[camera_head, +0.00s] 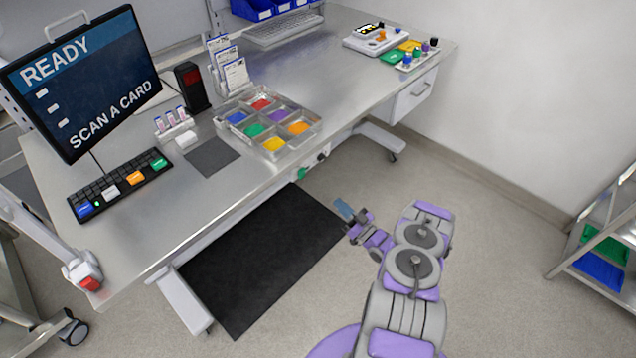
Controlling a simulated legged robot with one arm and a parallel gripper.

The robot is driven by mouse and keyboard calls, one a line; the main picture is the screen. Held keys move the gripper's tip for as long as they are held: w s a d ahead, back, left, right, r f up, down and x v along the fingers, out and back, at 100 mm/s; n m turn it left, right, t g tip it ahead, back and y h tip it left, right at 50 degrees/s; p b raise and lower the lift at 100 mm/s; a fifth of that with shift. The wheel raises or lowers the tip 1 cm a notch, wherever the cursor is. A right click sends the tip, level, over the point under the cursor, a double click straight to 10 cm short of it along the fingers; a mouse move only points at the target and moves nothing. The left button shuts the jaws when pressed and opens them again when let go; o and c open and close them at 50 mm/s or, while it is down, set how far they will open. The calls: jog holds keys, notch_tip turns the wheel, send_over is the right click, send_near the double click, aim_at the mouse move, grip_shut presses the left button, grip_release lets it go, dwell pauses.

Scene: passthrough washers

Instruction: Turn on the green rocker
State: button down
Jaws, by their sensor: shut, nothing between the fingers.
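A small round green control (302,173) is on the front edge of the metal bench, below the sorting tray; I cannot tell from its shape or state whether it is the green rocker or whether it is on. A dark control (321,156) sits just right of it on the same edge. My gripper (344,210) is shut and empty. In the picture it is to the lower right of the green control, clear of the bench edge, over the floor by the black mat. My purple and grey arm reaches up from the bottom of the view.
The metal bench (330,75) holds a monitor (85,85), a keyboard with coloured keys (120,188), a compartment tray (290,140) and a device with coloured knobs (410,55). A black mat (262,262) lies on the floor. A shelf (605,225) stands at right; the floor between is free.

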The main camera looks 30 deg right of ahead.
jog(key=b, duration=0.2)
send_near(303, 172)
jog(key=b+x, duration=0.1)
jog(key=x, duration=0.2)
jog(key=b+x, duration=0.1)
jog(key=x, duration=0.2)
jog(key=shift+w+d, duration=0.1)
jog(key=shift+w, duration=0.4)
jog(key=shift+a+r, duration=0.1)
jog(key=shift+a, duration=0.25)
jog(key=shift+d, duration=0.15)
